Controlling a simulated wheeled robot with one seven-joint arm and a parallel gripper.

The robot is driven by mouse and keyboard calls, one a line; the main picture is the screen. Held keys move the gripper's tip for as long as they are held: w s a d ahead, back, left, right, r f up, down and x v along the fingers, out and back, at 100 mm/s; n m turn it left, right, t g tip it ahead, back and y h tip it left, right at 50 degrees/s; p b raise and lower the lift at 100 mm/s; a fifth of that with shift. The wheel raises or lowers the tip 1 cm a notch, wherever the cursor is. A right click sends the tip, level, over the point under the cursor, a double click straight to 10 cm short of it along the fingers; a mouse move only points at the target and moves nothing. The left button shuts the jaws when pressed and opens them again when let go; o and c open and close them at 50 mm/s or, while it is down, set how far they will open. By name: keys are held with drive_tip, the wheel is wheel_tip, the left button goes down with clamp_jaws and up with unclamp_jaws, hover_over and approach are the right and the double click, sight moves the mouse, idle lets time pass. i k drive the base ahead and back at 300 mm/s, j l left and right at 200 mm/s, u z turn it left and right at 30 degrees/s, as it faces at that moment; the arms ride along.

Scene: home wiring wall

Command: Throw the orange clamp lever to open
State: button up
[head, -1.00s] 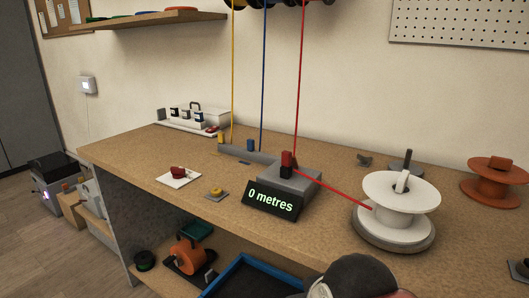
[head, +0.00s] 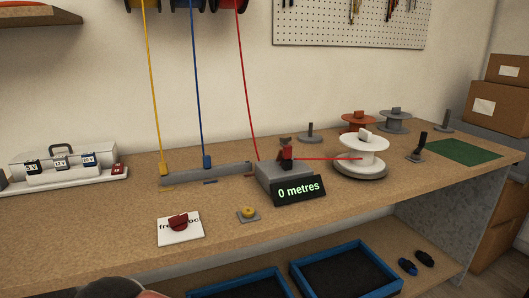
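I cannot make out an orange clamp lever for certain. A small red and dark upright piece (head: 286,152) stands on the grey metre box (head: 283,174), whose display reads "0 metres". A red wire (head: 325,158) runs from that piece to the white spool (head: 361,148) at the right. Another red wire hangs from above to the box. My gripper is not in view. A dark rounded shape at the bottom left edge is probably part of my arm.
A yellow button (head: 248,212) and a white card with a red knob (head: 179,224) sit near the bench's front edge. An orange spool (head: 358,121) stands behind the white one. A blue tray (head: 345,272) is on the lower shelf. The front bench strip is mostly clear.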

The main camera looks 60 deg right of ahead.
sight(280, 154)
drive_tip(key=j+z, duration=0.1)
drive_tip(key=z, duration=0.3)
drive_tip(key=j+z, duration=0.1)
drive_tip(key=z, duration=0.3)
drive_tip(key=i+j+z, duration=0.1)
drive_tip(key=z, duration=0.35)
drive_tip(key=j+z, duration=0.15)
drive_tip(key=z, duration=0.25)
drive_tip(key=j+z, duration=0.1)
drive_tip(key=z, duration=0.3)
